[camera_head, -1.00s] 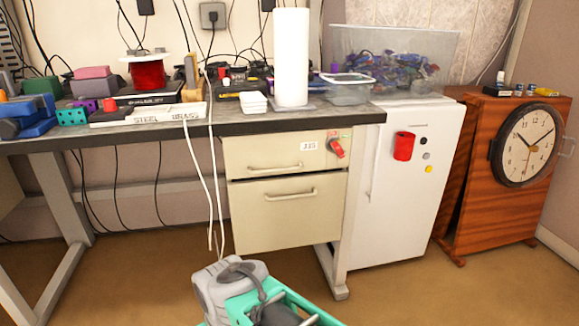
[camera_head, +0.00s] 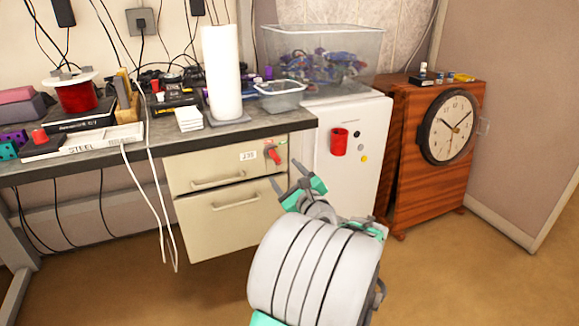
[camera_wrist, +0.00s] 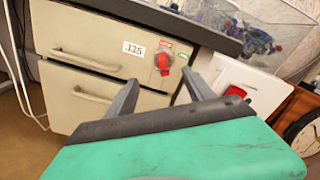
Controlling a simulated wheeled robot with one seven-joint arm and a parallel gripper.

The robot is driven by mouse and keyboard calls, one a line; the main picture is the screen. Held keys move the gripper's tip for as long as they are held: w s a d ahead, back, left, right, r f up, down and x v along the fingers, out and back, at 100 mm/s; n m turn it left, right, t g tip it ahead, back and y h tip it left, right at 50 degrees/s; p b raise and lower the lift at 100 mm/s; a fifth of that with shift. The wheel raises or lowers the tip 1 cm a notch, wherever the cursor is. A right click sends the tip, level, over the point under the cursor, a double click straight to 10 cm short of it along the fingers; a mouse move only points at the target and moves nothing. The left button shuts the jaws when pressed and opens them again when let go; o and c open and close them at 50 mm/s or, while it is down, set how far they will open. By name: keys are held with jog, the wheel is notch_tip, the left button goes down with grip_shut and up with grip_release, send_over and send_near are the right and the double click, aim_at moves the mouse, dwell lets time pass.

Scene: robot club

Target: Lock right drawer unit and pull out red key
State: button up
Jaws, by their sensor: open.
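The beige drawer unit (camera_head: 218,222) hangs under the right end of the table and has two drawers, both flush shut. The red key (camera_head: 273,155) sits in the lock at the upper right of the top drawer, beside a number label (camera_head: 248,155). The key also shows in the wrist view (camera_wrist: 163,62), near small red and green marks. My gripper (camera_head: 291,182) is open and empty, just in front of the drawer unit, below and to the right of the key. In the wrist view its two fingers (camera_wrist: 158,92) point at the drawer front, with the key beyond them and apart.
A white cabinet (camera_head: 346,190) with a red cup (camera_head: 339,142) on its front stands right of the drawers. A wooden clock case (camera_head: 411,195) is farther right. White cables (camera_head: 158,210) hang left of the drawers. The table edge (camera_head: 235,137) juts above the key.

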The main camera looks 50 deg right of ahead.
aim_at(278, 160)
jog(key=x, duration=0.2)
jog(key=p+x, duration=0.1)
jog(key=x, duration=0.5)
jog(key=shift+d+r, duration=0.35)
jog(key=shift+d, duration=0.1)
jog(key=shift+w+d+f+p, duration=0.1)
jog(key=shift+w+d+p, duration=0.25)
jog(key=shift+w, duration=0.25)
jog(key=shift+c, duration=0.3)
grip_shut()
